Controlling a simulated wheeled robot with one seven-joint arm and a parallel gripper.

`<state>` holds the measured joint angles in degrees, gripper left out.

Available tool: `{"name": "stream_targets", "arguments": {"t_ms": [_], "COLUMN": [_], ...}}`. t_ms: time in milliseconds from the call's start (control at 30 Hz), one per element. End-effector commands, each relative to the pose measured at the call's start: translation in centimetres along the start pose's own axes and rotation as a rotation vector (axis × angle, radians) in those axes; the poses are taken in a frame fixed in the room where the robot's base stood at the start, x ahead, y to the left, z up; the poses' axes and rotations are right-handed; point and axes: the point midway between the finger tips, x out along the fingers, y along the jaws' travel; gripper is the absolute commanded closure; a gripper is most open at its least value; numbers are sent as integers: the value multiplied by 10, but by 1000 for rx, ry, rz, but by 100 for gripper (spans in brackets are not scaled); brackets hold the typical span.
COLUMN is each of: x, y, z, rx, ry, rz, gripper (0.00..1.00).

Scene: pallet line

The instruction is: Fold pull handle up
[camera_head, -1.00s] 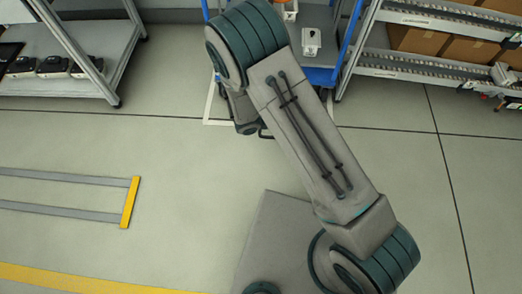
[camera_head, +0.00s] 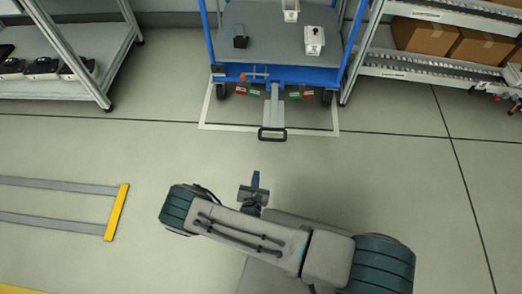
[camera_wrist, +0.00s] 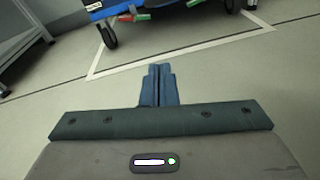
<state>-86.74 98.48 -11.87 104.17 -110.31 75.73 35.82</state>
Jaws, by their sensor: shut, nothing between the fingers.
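The pull handle (camera_head: 273,118) is a grey bar with a black grip loop at its end. It hangs from the front of the blue cart (camera_head: 229,72) and reaches down and out toward me, its loop near the white floor line. My gripper (camera_head: 256,176) is in front of the handle, apart from it, with clear floor between them. In the wrist view my gripper's two blue fingers (camera_wrist: 158,72) are together and hold nothing. The wrist view shows the cart's wheels and lower edge at the top; the pull handle is not clearly visible there.
Several small objects, including a white one (camera_head: 314,41) and a black one (camera_head: 240,39), stand on the cart's deck. A shelf (camera_head: 75,50) stands at the left and a rack with cardboard boxes (camera_head: 425,36) at the right. The floor before the cart is free.

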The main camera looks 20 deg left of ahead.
Motion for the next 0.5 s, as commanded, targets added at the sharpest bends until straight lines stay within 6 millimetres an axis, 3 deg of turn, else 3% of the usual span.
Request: {"name": "stream_targets", "arguments": {"t_ms": [300, 500], "x": [3, 29], "y": [0, -1], "z": [0, -1], "rx": [2, 3], "ry": [-1, -3], "rz": [-3, -5], "gripper": [100, 100]}}
